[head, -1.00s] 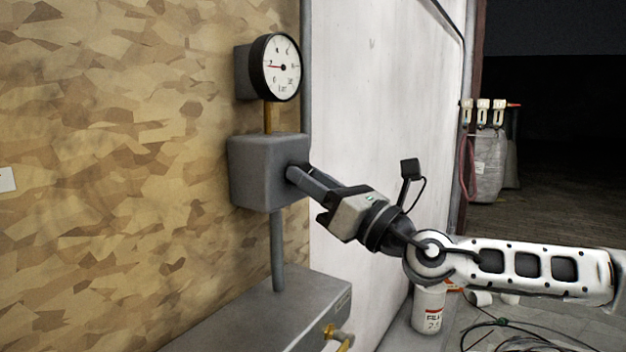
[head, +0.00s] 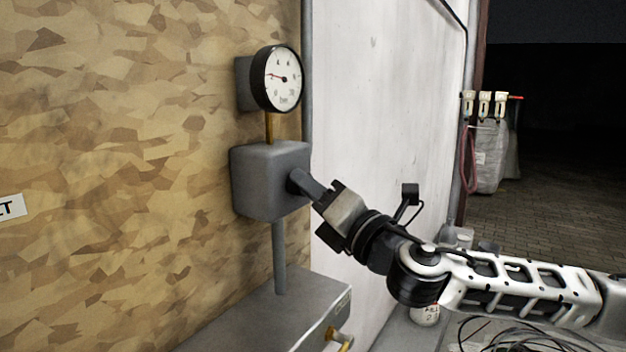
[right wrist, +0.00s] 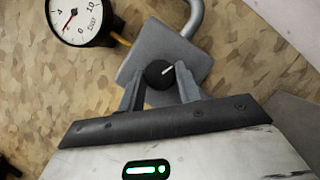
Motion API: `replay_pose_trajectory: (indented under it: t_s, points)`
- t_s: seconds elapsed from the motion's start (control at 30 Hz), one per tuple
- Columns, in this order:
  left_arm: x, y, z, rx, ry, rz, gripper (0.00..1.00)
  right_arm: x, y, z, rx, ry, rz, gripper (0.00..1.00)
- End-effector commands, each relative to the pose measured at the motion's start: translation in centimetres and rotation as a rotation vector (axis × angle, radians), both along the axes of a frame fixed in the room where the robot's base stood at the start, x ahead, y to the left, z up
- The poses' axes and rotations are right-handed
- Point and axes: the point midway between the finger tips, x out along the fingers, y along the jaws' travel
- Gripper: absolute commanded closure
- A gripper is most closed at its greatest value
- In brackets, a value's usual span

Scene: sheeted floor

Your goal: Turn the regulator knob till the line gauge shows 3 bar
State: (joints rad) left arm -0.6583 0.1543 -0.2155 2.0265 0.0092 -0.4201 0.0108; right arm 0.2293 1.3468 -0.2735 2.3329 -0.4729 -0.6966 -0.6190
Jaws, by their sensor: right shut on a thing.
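The regulator knob (right wrist: 159,74) is round and black with a white mark, on the front of a grey box (head: 262,180). My right gripper (head: 302,184) is shut on the knob, with one finger on each side in the right wrist view (right wrist: 160,88). In the head view the fingers hide most of the knob. The line gauge (head: 283,78) is a round white dial with a black rim above the box. Its red needle points left and slightly up, between 0 and 4; the exact value is hard to read. The gauge also shows in the right wrist view (right wrist: 80,18). My left gripper is not in view.
A grey pipe (head: 279,255) runs from the box down to a grey cabinet (head: 270,315) with a brass valve (head: 342,340). A white panel (head: 385,110) stands right of the board wall. Cables (head: 510,335) lie at the lower right.

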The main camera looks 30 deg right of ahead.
Motion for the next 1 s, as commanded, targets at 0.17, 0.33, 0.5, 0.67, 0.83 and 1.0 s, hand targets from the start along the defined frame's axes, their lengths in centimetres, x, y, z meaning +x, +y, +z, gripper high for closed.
replay_pose_trajectory:
  t_s: [0.17, 0.33, 0.5, 0.67, 0.83, 1.0]
  points:
    - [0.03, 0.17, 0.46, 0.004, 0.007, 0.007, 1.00, -0.03, 0.05, 0.31, 0.090, 0.036, 0.000, 0.89]
    - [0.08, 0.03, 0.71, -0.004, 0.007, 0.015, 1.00, -0.04, 0.06, 0.24, 0.141, 0.057, -0.001, 0.89]
    - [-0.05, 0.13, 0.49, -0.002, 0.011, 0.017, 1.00, -0.04, 0.06, 0.19, 0.163, 0.066, -0.001, 0.89]
    - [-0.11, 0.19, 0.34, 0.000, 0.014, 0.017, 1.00, -0.03, 0.04, 0.16, 0.167, 0.067, -0.001, 0.89]
    - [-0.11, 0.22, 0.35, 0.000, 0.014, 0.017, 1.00, -0.03, 0.04, 0.16, 0.168, 0.066, -0.001, 0.89]
    - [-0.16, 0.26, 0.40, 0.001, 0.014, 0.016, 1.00, -0.03, 0.04, 0.16, 0.166, 0.067, -0.001, 0.45]
